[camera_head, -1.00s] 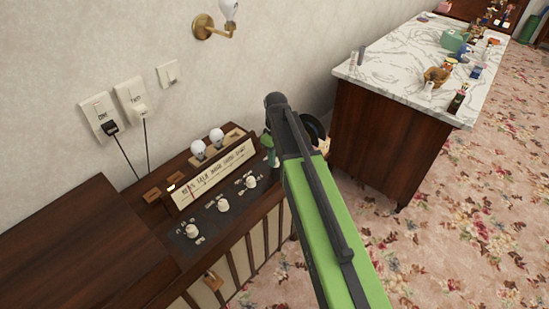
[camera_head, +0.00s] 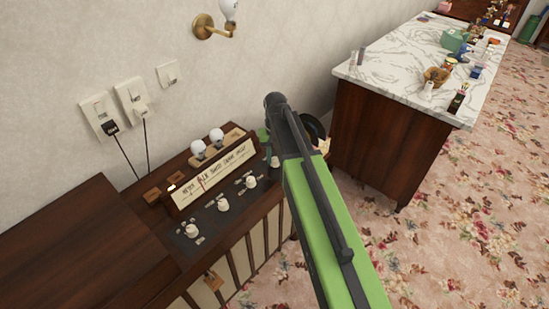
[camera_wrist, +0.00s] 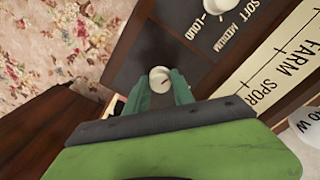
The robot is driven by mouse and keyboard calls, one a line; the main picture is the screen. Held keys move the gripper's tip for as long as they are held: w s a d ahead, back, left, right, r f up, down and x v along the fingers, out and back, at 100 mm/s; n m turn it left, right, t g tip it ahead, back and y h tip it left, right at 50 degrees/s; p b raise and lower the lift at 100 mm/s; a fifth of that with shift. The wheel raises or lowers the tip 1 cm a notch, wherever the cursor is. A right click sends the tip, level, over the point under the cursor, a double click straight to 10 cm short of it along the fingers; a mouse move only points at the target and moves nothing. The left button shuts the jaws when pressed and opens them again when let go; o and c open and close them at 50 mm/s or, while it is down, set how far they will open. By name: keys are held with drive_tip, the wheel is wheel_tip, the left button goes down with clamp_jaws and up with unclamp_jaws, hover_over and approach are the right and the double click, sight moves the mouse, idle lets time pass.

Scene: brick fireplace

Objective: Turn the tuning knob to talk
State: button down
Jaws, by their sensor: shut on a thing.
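My gripper (camera_wrist: 158,90) is shut on the tuning knob (camera_wrist: 159,78), a pale round knob with a small dark mark, at the right end of the panel. Its two green fingers lie on either side of it.
Other white knobs (camera_head: 192,231) sit left along the panel. Two bulbs (camera_head: 216,135) stand behind the dial. Cords hang from wall switches (camera_head: 132,97). A marble-topped counter (camera_head: 385,60) with small objects stands at right; floral carpet lies in front.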

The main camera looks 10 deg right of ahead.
sight(275, 159)
drive_tip(key=shift+s+m, duration=0.15)
drive_tip(key=shift+m, duration=0.95)
drive_tip(key=c, duration=1.1)
unclamp_jaws()
drive_tip(key=shift+r, duration=0.1)
wheel_tip(275, 159, up, 17)
drive_tip(key=p, duration=1.7)
drive_tip(key=shift+r, duration=0.1)
